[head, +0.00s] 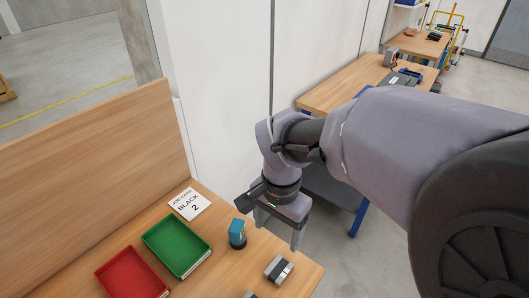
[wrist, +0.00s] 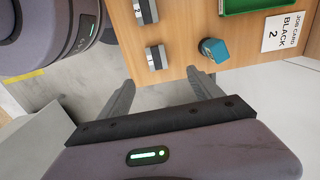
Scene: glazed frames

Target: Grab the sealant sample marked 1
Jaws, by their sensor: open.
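Two small grey blocks with dark bands, which look like sealant samples, lie on the wooden bench. One sample (head: 279,269) is near the bench's right corner and also shows in the wrist view (wrist: 155,57). The other (head: 250,295) is cut off by the bottom edge in the head view and shows at the top in the wrist view (wrist: 146,11). I cannot read a number on either for certain. My gripper (head: 277,237) is open and empty, above and beyond the bench's edge, apart from both samples. Its fingers (wrist: 160,78) point toward the bench.
A teal-topped dark object (head: 237,233) stands near the samples, also in the wrist view (wrist: 213,50). A green tray (head: 205,252), a red tray (head: 100,275) and a card reading "JOB CARD BLACK 2" (head: 190,204) lie left. A wooden backboard (head: 90,190) rises behind.

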